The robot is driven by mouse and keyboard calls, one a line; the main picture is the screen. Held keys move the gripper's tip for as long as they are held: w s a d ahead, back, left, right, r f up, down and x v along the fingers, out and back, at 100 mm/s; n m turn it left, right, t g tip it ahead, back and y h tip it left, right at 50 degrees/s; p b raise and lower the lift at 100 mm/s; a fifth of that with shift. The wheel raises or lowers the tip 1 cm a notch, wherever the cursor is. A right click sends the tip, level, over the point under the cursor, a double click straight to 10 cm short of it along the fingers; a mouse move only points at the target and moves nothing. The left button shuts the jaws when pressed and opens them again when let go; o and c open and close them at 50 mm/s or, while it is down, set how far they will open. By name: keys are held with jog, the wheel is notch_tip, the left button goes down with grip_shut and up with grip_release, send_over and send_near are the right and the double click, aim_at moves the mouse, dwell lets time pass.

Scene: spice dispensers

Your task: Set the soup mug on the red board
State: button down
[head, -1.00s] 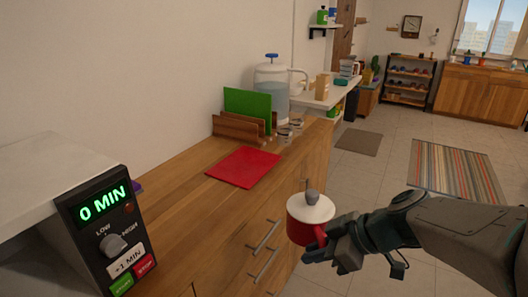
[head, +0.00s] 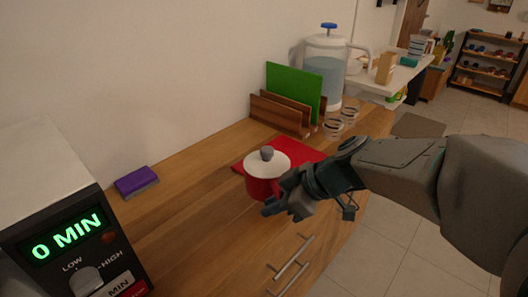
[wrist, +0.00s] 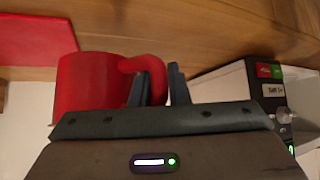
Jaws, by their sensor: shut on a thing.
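The soup mug (head: 262,186) is red with a white lid and a grey knob. My gripper (head: 274,207) is shut on its handle and holds it upright. In the head view the mug overlaps the near left part of the red board (head: 308,153), which lies flat on the wooden counter. In the wrist view the mug (wrist: 88,88) and its handle, between my fingers (wrist: 158,88), show in front of the counter edge, with the red board (wrist: 35,38) beyond at upper left. The mug appears off the counter's front side, apart from the board.
A wooden rack (head: 280,115) with a green board (head: 293,92) stands behind the red board. Glasses (head: 340,121) and a water dispenser (head: 325,72) are to its right. Counter between is clear.

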jog(key=w+d+r+m+t+h+p, duration=0.1)
jog(key=w+d+r+m+t+h, duration=0.1)
jog(key=w+d+r+m, duration=0.25)
jog(key=w+d+r+m+t+h+p, duration=0.1)
jog(key=w+d+r+m+t, duration=0.15)
jog(key=w+d, duration=0.35)
jog(key=w+a+f, duration=0.2)
jog(key=a, duration=0.1)
jog(key=w+a+f, duration=0.3)
jog(key=a, duration=0.1)
jog(key=w+a+f, duration=0.2)
jog(key=w+a, duration=0.1)
jog(key=shift+a+f, duration=0.2)
jog(key=shift+f, duration=0.15)
jog(key=shift+f+b, duration=0.8)
jog(key=shift+f, duration=1.2)
jog(key=shift+f, duration=0.1)
jog(key=c, duration=1.8)
grip_release()
jog(key=shift+f, duration=0.15)
jog(key=o, duration=0.4)
